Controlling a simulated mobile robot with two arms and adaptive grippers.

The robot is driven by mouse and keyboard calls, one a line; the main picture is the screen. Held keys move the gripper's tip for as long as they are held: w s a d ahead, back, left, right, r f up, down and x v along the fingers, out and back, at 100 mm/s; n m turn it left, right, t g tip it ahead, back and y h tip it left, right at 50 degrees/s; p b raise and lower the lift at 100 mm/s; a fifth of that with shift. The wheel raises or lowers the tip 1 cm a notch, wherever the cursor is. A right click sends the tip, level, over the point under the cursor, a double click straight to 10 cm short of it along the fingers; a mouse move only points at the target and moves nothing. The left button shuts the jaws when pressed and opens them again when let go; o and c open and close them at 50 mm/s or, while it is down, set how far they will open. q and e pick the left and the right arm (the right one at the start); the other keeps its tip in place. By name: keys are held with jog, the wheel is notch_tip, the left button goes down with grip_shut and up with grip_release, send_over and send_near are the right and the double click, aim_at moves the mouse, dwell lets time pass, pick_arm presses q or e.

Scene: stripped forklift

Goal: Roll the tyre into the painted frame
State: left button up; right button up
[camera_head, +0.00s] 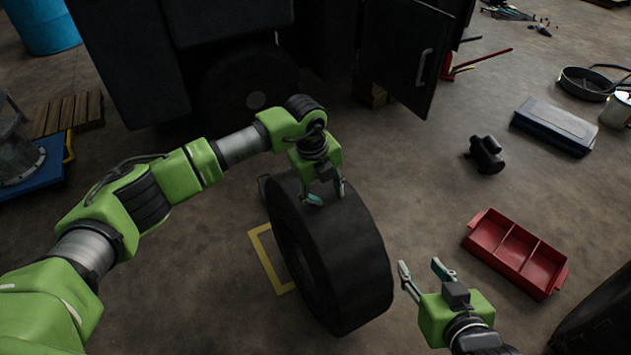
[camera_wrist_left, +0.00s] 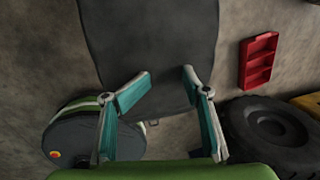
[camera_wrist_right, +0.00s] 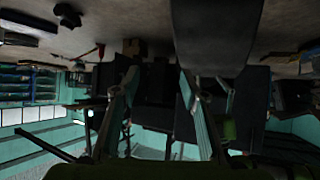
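The black tyre (camera_head: 335,255) stands upright on its tread in the middle of the head view. The yellow painted frame (camera_head: 263,262) shows on the floor to its left, and the tyre hides its right part. My left gripper (camera_head: 326,194) is at the top of the tyre with its fingers apart; whether they touch the tread I cannot tell. The tread (camera_wrist_left: 150,40) fills the middle of the left wrist view beyond the fingers. My right gripper (camera_head: 421,267) is open and empty just right of the tyre, whose dark side appears in the right wrist view (camera_wrist_right: 215,35).
A red compartment tray (camera_head: 515,253) lies to the right, with a blue-grey case (camera_head: 555,127) and a black part (camera_head: 486,154) beyond. Another tyre (camera_head: 600,325) is at the lower right edge. The dark forklift (camera_head: 230,50) stands behind.

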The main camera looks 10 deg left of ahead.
aim_at(317, 186)
pick_arm(q)
jog(key=shift+w+a+b, duration=0.4)
jog(key=shift+w+a, duration=0.25)
jog(key=shift+w, duration=0.25)
jog(key=shift+w+a+b, duration=0.3)
jog(key=shift+w+a, duration=0.1)
jog(key=shift+w, duration=0.2)
jog(key=shift+w+a+r, duration=0.1)
jog(key=shift+w+a, duration=0.35)
jog(key=shift+w, duration=0.15)
pick_arm(e)
jog(key=w+a+r+t+y, duration=0.1)
jog(key=w+r+t, duration=0.3)
jog(key=r, duration=0.5)
jog(key=shift+w+a+r+t+y, duration=0.15)
jog(key=shift+w+a+t+y, duration=0.15)
jog(key=shift+a+t, duration=0.35)
jog(key=shift+s+f+g, duration=0.1)
jog(key=shift+f+g, duration=0.25)
jog(key=shift+f, duration=0.15)
pick_arm(q)
jog(key=shift+r, duration=0.1)
pick_arm(e)
jog(key=shift+s+d+f, duration=0.1)
jog(key=shift+f, duration=0.15)
